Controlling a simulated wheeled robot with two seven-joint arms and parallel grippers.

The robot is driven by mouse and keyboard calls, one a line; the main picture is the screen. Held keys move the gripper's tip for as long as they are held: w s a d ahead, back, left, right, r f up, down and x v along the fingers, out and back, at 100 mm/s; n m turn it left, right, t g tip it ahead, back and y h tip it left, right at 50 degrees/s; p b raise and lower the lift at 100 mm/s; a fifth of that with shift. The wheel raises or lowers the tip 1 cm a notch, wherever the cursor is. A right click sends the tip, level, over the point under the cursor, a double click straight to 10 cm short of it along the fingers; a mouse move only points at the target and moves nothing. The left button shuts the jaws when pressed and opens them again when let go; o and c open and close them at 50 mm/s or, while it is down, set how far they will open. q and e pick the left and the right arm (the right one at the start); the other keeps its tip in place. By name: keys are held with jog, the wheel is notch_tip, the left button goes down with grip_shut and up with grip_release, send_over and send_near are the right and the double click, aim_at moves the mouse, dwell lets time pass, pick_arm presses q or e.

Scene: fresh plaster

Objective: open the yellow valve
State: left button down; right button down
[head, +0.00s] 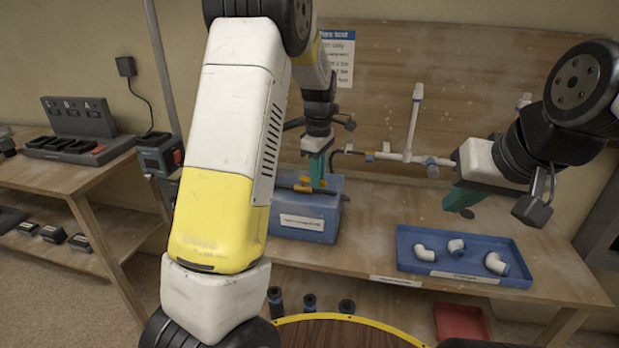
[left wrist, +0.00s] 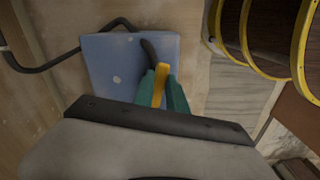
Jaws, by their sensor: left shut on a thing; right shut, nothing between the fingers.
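The yellow valve handle (head: 303,186) sits on top of a blue box (head: 330,212) with a white label, on the wooden bench. My left gripper (head: 317,180) reaches down over the box from above, its teal fingers at the handle. In the left wrist view the yellow handle (left wrist: 160,84) stands between the teal fingers (left wrist: 165,88), which are shut on it. The blue box (left wrist: 108,68) lies below them. The fingers hide part of the handle.
A blue tray (head: 420,267) with white pipe elbows is on the bench at right. White pipework (head: 410,150) stands behind the box. A red tray (head: 462,322) is below the bench. A side table with a charger (head: 75,148) is at left. Bench surface between box and tray is clear.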

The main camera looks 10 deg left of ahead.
pick_arm(q)
jog(key=shift+w+n, duration=0.4)
jog(key=shift+n, duration=0.4)
jog(key=shift+w+r+n, duration=0.1)
jog(key=shift+r+n, duration=0.05)
jog(key=shift+n, duration=0.55)
pick_arm(e)
jog(key=shift+s, duration=0.2)
